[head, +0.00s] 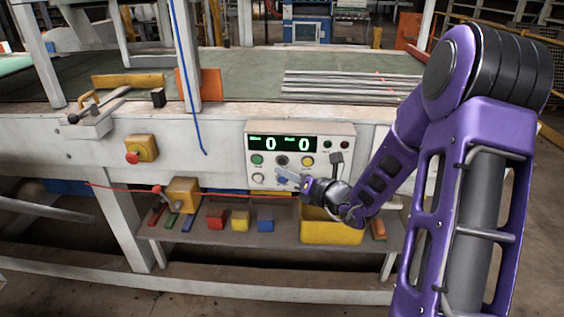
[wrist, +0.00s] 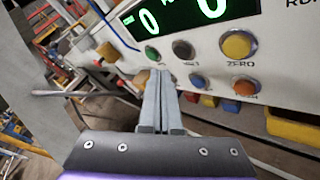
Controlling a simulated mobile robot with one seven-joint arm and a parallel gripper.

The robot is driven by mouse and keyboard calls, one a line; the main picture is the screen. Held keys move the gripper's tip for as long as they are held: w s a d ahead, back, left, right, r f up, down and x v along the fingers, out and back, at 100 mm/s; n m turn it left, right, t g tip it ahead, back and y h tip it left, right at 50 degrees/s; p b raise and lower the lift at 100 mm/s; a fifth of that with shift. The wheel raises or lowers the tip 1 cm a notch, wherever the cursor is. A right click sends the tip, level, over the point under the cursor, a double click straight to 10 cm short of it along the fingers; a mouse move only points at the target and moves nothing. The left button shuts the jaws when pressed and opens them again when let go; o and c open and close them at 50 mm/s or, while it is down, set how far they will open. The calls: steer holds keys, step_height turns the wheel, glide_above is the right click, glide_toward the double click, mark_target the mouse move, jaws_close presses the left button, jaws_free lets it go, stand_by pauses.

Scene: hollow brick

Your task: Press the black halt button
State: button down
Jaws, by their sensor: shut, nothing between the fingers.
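The control panel (head: 350,135) is a pale box on the front of the bench, with a green-lit display reading 0 and 0. The black button (head: 282,160) is in its upper button row, between a green button (head: 257,160) and a yellow one (head: 307,161). In the wrist view the black button (wrist: 183,49) looks dark grey-brown, and its label is not readable. My gripper (head: 281,173) is shut and empty, its grey fingers pointing at the panel just below the black button. In the wrist view the fingertips (wrist: 164,74) appear below and left of it. I cannot tell whether they touch the panel.
A yellow button marked ZERO (wrist: 238,44) and an orange one (wrist: 244,88) are to the right. A black lever (head: 336,159) stands at the panel's right. A yellow bin (head: 330,232) and several coloured blocks sit on the shelf below. A red button on a yellow box (head: 140,149) is left.

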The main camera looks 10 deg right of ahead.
steer(key=shift+s+a, duration=0.2)
steer(key=shift+s, duration=0.6)
steer(key=shift+s+a, duration=0.2)
steer(key=shift+s, duration=0.55)
steer(key=shift+a, duration=0.1)
